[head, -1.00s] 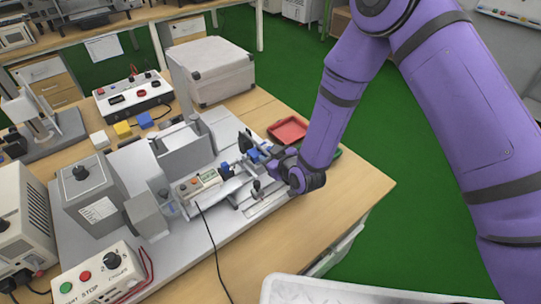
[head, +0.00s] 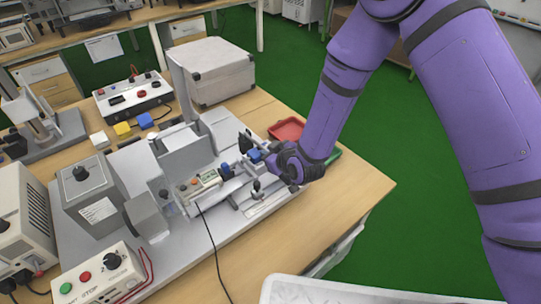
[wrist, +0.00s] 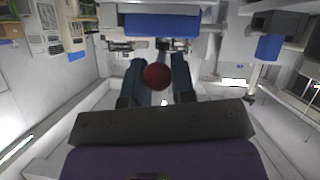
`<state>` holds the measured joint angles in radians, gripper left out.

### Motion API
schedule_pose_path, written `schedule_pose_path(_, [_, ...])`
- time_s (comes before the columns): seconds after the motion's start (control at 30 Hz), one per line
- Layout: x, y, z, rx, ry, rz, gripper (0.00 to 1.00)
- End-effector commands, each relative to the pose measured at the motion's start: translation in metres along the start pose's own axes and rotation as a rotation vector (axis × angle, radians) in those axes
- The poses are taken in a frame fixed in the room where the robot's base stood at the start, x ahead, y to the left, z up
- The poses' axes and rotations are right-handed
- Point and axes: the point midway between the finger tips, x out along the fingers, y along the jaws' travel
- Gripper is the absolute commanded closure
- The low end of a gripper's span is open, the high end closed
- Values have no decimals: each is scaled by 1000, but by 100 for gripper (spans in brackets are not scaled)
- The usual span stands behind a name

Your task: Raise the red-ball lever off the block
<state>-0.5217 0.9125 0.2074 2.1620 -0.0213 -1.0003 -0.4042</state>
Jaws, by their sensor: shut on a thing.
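The red ball (wrist: 157,76) of the lever shows in the wrist view, between the two dark fingers of my gripper (wrist: 159,88). My gripper is shut on it. The lever's arm is mostly hidden behind the ball and fingers. In the head view my gripper (head: 268,157) is at the right end of the test rig (head: 207,186), and the ball is hidden there. A blue part (wrist: 160,23) lies beyond the fingertips in the wrist view. I cannot tell whether the lever touches the block.
A red tray (head: 286,129) lies behind my gripper. A silver case (head: 204,70) stands at the back. A control box with START and STOP buttons (head: 100,276) is at the front left, with a black cable (head: 211,245) nearby. The table's front right is clear.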

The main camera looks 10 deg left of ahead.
Motion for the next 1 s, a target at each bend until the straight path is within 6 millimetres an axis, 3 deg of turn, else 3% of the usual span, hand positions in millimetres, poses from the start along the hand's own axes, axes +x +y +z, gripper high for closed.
schedule_pose_path(0.5, [-8, 9, -55, -30, -360, -66, 100])
schedule_pose_path(1.0, [6, 18, -106, -60, -737, -135, 100])
